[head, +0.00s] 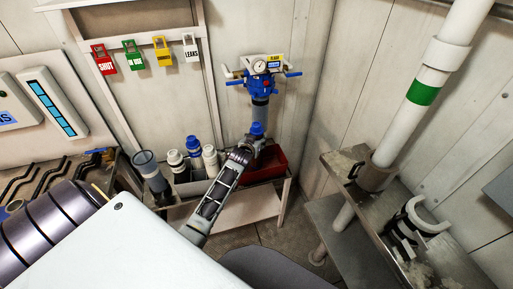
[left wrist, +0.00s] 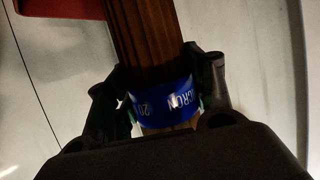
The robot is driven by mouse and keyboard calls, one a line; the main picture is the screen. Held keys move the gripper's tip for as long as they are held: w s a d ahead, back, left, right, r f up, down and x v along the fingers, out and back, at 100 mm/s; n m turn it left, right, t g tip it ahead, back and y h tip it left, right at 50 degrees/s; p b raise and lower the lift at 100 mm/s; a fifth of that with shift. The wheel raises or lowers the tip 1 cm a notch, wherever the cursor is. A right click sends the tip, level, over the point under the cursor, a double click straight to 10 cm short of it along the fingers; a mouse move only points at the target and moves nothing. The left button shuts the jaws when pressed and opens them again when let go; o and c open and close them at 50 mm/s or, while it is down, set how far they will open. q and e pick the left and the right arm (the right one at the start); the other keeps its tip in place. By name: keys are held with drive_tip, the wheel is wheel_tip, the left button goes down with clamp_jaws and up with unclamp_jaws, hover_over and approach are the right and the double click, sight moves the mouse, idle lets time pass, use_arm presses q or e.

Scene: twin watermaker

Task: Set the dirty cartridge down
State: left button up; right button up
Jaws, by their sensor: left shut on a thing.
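My left gripper (head: 254,142) is in front of the wall, at the red bin (head: 280,166) on the low bench. In the left wrist view my left gripper (left wrist: 158,92) is shut on the dirty cartridge (left wrist: 148,35), a brown ribbed cylinder with a blue band marked 20 MICRON. The fingers close around that band. The red bin also shows in the left wrist view (left wrist: 84,9), beside the cartridge's far part. In the head view my gripper and arm hide most of the cartridge. I cannot tell whether its end touches the bin. My right gripper is out of view.
A blue filter head with a gauge (head: 262,80) is on the wall above the bin. White and blue-topped cartridges (head: 194,152) stand in a grey bin left of my gripper. A dark cup (head: 150,172) stands further left. A pipe and metal bench (head: 365,225) are at right.

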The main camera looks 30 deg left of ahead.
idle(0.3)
use_arm(q)
drive_tip(key=shift+f, duration=2)
drive_tip(key=o, duration=1.6)
drive_tip(key=v, duration=1.2)
